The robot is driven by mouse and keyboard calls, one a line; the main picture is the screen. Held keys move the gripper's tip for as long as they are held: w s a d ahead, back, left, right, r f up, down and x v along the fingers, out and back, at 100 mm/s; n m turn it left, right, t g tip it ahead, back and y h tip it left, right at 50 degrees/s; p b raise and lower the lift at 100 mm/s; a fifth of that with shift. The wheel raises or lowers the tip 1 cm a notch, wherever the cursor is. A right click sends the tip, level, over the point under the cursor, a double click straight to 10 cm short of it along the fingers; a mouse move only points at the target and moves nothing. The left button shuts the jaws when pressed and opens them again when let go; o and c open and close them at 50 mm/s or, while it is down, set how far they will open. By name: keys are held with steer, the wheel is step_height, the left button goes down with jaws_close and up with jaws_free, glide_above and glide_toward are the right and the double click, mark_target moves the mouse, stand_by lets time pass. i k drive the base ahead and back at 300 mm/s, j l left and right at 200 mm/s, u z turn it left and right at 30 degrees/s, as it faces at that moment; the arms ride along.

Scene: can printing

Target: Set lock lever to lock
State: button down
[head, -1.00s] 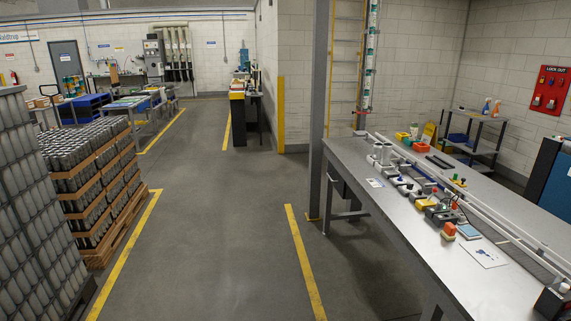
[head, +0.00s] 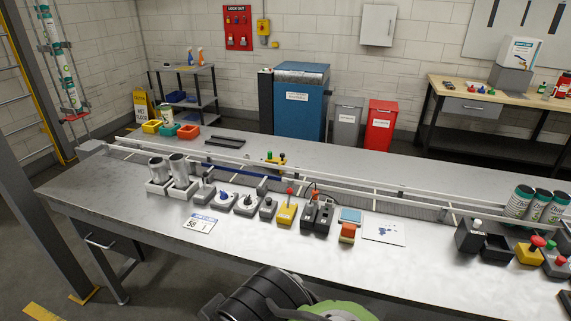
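A row of small control boxes stands along the front of the long grey table (head: 150,212). A yellow box (head: 286,216) carries an upright lever with a red knob. I cannot tell whether this is the lock lever, and no lock marking is readable. To its left are boxes with a blue dial (head: 224,199) and a pale dial (head: 248,204). To its right are two dark switch boxes (head: 323,218). A dark box with a white knob (head: 470,237) stands farther right. Part of my arm shows at the bottom edge. My gripper's fingers are not visible.
A white rail (head: 200,157) runs along the table behind the controls. A yellow box with a red button (head: 530,250) sits near the right edge. The front left tabletop is mostly bare.

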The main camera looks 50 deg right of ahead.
mark_target(289, 191)
steer(key=i+z, duration=0.3)
steer(key=i, duration=1.2)
